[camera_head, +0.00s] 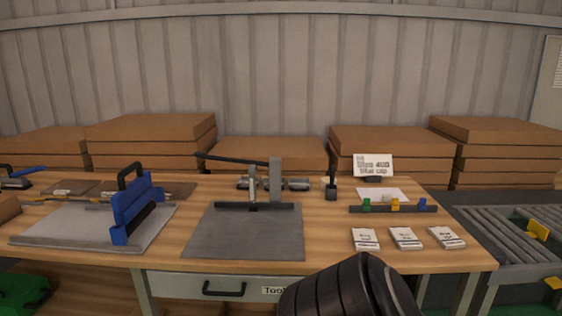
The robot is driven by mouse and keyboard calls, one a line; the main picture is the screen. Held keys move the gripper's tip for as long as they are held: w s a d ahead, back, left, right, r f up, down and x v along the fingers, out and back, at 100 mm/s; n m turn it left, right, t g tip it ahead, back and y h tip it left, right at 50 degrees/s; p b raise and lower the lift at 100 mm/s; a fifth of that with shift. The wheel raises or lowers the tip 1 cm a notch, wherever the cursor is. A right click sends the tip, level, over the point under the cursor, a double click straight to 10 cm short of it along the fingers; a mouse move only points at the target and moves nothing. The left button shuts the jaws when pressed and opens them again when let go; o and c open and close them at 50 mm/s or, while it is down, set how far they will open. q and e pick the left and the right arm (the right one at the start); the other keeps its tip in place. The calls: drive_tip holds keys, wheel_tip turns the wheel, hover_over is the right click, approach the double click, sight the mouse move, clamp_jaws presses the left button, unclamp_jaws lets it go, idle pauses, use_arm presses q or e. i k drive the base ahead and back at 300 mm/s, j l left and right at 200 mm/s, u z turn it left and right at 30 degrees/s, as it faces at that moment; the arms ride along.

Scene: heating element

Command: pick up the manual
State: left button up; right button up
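No item is clearly marked as the manual. Three small white booklets or packs with dark print, a left one (365,238), a middle one (405,238) and a right one (446,237), lie flat in a row near the front right of the wooden workbench (350,260). A white paper sheet (380,195) lies flat behind them. A printed white card (373,165) stands upright on a dark base behind the sheet. A dark, rounded part of my own arm shows at the bottom centre, below the booklets. Neither gripper's fingers are in view.
A grey plate with a lever press (245,235) is mid-bench, and a blue-handled tool (135,210) stands left. A dark rail with coloured clips (393,209) lies behind the booklets. A roller conveyor (520,240) is right. Cardboard stacks (150,135) line the back.

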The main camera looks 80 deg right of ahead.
sight(364, 240)
drive_tip(key=z, duration=3.2)
drive_tip(key=i+l, duration=0.55)
drive_tip(key=i, duration=0.05)
